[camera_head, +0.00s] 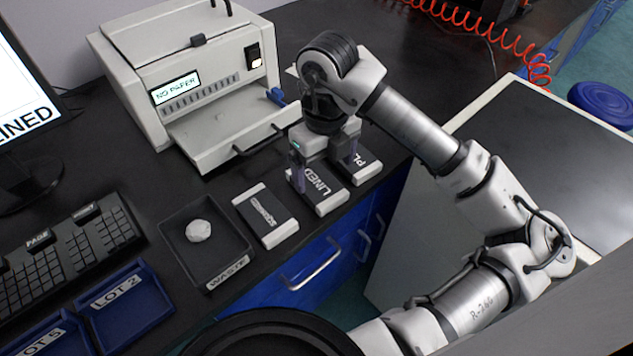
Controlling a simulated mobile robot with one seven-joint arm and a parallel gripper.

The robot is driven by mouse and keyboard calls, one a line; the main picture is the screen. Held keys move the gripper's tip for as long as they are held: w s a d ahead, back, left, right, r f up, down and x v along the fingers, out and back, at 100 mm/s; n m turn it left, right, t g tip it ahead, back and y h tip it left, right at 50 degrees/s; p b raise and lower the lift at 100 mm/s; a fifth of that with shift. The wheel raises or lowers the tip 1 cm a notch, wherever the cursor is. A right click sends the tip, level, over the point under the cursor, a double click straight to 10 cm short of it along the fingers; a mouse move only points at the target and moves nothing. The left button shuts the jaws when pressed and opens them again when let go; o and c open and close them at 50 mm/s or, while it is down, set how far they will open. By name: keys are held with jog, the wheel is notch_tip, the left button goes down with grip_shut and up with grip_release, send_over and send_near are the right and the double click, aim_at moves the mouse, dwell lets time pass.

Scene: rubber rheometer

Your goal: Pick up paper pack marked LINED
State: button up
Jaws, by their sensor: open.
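The paper pack marked LINED (322,189) lies on the dark bench near its front edge, a black band with white ends. My gripper (324,168) points down over it, open, with one finger by the pack's left side and the other on the right, over or near the neighbouring pack. I cannot tell whether the fingers touch the pack. A second pack, marked with letters starting PL (364,168), lies close to the right of it, partly hidden by my gripper. A third pack (265,215), its lettering hard to read, lies to the left.
A printer (190,80) showing NO PAPER stands behind, its front tray (235,140) open near my gripper. A WASTE tray (228,275) holds a crumpled white lump (198,230). Keyboard (75,250) and blue LOT 2 tray (125,300) are left. A monitor (22,100) shows LINED.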

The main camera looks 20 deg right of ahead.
aim_at(324, 189)
notch_tip(324, 189, down, 5)
jog(key=shift+s+a+p, duration=0.1)
jog(key=shift+a+p, duration=0.05)
jog(key=shift+p, duration=0.5)
jog(key=c, duration=1.1)
jog(key=shift+c, duration=0.2)
jog(key=shift+r, duration=0.1)
